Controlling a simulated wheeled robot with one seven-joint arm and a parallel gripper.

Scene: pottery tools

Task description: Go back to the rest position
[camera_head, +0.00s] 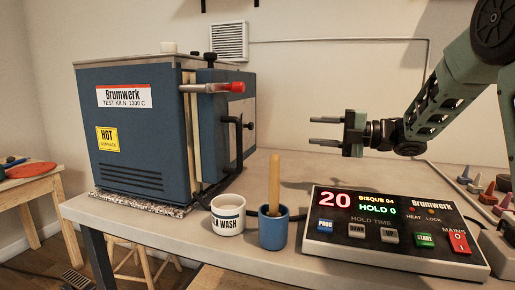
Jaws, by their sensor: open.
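My gripper (325,131) is open and empty. It hangs in the air above the table, with its two fingers pointing left toward the kiln. It is behind and above the control box (395,230) and touches nothing. My green and black arm reaches in from the upper right. The blue kiln (140,150) stands at the left of the table. Its door stands a little apart from the body, and a handle with a red knob (236,87) sticks out at the front.
A white cup labelled WASH (228,216) and a blue cup (273,232) holding a wooden stick (274,185) stand at the table's front edge. Several small cones (490,190) lie at the right. The grey table (290,165) is clear below my gripper.

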